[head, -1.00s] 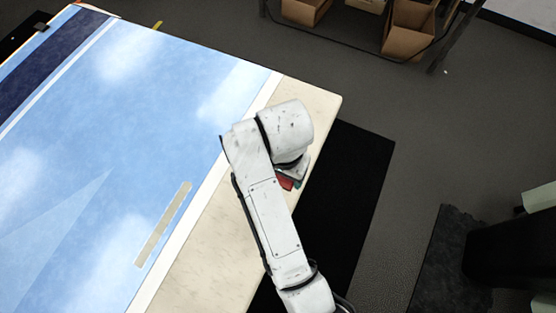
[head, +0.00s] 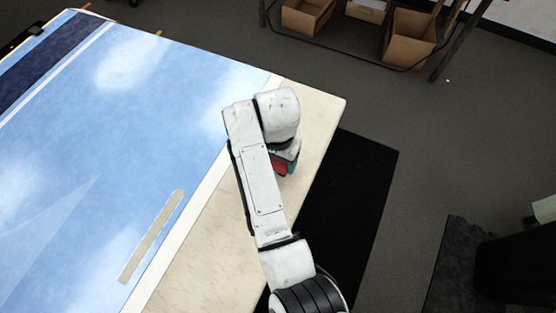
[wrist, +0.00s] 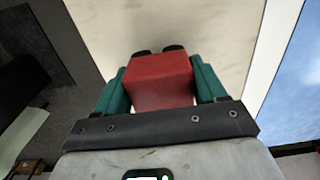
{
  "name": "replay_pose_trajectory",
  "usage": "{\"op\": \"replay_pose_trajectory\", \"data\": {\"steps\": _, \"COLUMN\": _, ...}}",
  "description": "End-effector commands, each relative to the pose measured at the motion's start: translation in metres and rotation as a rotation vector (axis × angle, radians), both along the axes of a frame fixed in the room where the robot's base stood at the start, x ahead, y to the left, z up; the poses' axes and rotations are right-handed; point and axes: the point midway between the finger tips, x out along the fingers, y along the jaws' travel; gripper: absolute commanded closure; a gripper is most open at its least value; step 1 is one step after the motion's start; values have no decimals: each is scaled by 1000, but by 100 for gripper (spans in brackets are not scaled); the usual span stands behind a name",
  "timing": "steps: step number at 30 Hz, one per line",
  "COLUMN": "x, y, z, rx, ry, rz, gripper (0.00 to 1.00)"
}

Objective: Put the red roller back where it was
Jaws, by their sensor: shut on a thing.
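The red roller (wrist: 160,80) sits between the two teal fingers of my gripper (wrist: 160,88) in the wrist view. The gripper is shut on it. Two dark round ends show at its far side. In the head view a small red part of the roller (head: 280,168) shows below my wrist, over the cream border of the table (head: 315,112). My arm hides most of the gripper there. I cannot tell whether the roller touches the table.
A blue, cloud-patterned film (head: 150,120) covers the table left of my arm, with a beige strip (head: 152,236) lying on it. A black mat (head: 350,190) lies on the floor beside the table. A shelf with cardboard boxes (head: 408,35) stands at the back.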

Motion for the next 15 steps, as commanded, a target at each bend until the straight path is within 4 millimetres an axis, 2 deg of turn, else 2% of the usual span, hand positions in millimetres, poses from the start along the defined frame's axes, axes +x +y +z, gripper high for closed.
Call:
{"op": "replay_pose_trajectory", "data": {"steps": 4, "x": 0, "y": 0, "z": -12, "rx": 1, "ry": -1, "rz": 0, "gripper": 63}}
{"op": "replay_pose_trajectory", "data": {"steps": 15, "x": 0, "y": 0, "z": -16, "rx": 1, "ry": -1, "rz": 0, "gripper": 63}}
